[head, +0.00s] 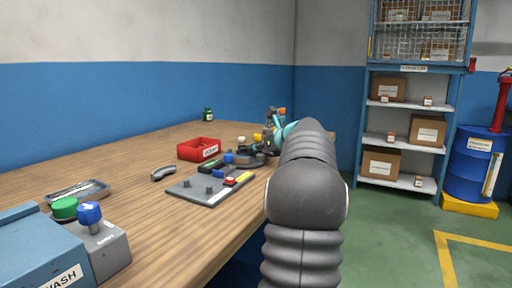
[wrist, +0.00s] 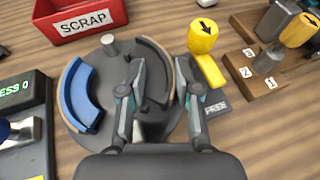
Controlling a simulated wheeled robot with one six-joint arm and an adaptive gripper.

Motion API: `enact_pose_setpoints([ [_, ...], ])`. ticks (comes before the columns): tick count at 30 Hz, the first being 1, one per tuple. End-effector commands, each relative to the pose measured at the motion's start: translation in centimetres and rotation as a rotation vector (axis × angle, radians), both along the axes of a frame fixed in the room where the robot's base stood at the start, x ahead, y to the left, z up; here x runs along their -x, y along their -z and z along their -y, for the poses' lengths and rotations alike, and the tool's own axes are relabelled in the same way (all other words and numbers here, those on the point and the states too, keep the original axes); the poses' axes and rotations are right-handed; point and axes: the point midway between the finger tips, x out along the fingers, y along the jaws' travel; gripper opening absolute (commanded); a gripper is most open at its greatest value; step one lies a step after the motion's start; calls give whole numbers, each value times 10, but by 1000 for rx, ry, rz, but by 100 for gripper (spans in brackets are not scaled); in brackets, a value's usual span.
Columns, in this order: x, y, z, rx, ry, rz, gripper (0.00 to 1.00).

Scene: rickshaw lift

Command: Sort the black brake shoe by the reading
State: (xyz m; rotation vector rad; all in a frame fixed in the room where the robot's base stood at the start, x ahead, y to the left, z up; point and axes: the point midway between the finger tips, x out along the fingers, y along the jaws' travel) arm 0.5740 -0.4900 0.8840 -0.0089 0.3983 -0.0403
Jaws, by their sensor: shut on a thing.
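The black brake shoe (wrist: 154,62) is a dark curved piece with a tan outer edge on the right side of a round grey plate (wrist: 112,128) in the wrist view. My gripper (wrist: 158,92) is shut on it, one finger on each side; the fingers hide part of it. In the head view, my gripper (head: 262,148) is low over the far part of the bench, largely hidden by my arm. A blue curved shoe (wrist: 80,95) lies on the plate's left side. A display (wrist: 18,92) ending in "ESS 0" is cut off at the left edge.
A red SCRAP bin (wrist: 80,20) stands behind the plate. A yellow arrow knob (wrist: 203,37) stands by a FREE label (wrist: 215,108). A numbered wooden block (wrist: 245,68) is at right. A grey curved piece (head: 163,173) lies on the bench (head: 150,225).

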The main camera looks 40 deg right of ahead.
Motion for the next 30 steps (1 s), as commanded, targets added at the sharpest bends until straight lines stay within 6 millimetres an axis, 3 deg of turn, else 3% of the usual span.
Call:
enact_pose_setpoints([
  [29, 0, 2, 0, -1, 0, 1, 0],
  [30, 0, 2, 0, 0, 0, 1, 35],
])
